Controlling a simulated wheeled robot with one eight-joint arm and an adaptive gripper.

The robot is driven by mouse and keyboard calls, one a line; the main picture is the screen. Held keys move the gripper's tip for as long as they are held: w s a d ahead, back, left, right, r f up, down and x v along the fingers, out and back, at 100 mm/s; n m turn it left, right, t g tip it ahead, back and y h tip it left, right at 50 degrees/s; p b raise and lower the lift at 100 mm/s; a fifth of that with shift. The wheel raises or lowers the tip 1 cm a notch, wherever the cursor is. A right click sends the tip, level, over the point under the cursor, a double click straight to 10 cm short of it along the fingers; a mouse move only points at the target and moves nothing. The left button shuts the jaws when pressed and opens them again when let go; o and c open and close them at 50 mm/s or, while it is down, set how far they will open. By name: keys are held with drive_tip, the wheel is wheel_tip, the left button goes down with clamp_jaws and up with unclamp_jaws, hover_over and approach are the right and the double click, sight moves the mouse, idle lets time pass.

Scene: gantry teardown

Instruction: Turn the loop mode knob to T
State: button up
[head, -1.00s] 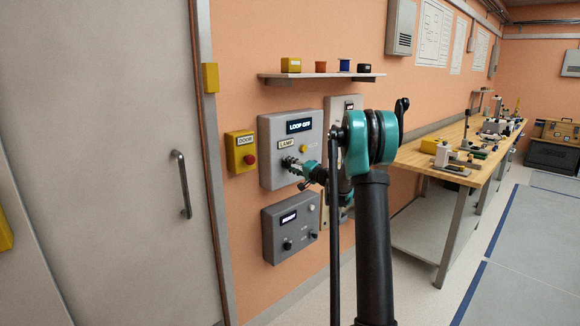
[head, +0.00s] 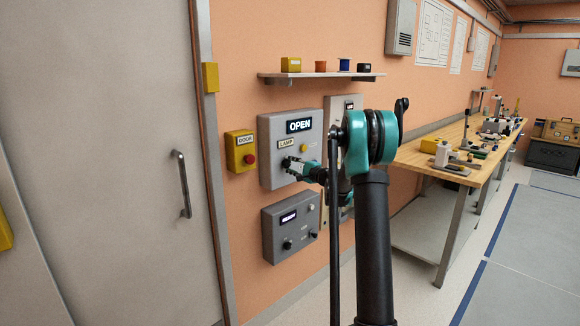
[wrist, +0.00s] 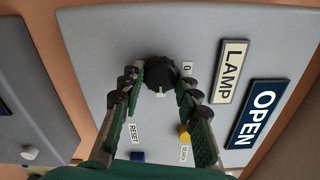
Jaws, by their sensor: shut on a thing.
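The loop mode knob (wrist: 158,70) is round and black on a grey panel (wrist: 110,42), seen at the upper middle of the wrist view. My gripper (wrist: 161,80) is shut on it, one green finger on each side. A small label marked 0 (wrist: 187,68) sits beside the knob; a small white mark below the knob is too small to read surely. The knob's pointer is not clear. The display (head: 299,125) at the panel's top reads OPEN. In the head view my gripper (head: 291,164) meets the panel's lower left and largely hides the knob.
The panel also bears a LAMP plate (wrist: 233,70), a RESET label (wrist: 134,133), a blue button (wrist: 138,156) and a yellow button (wrist: 184,133). A yellow DOOR box (head: 240,152) is to the left, a second grey box (head: 290,228) below, a shelf (head: 320,77) above.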

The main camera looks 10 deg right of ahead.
idle(0.3)
drive_tip(key=o, duration=1.2)
drive_tip(key=shift+c, duration=0.2)
drive_tip(key=v, duration=1.2)
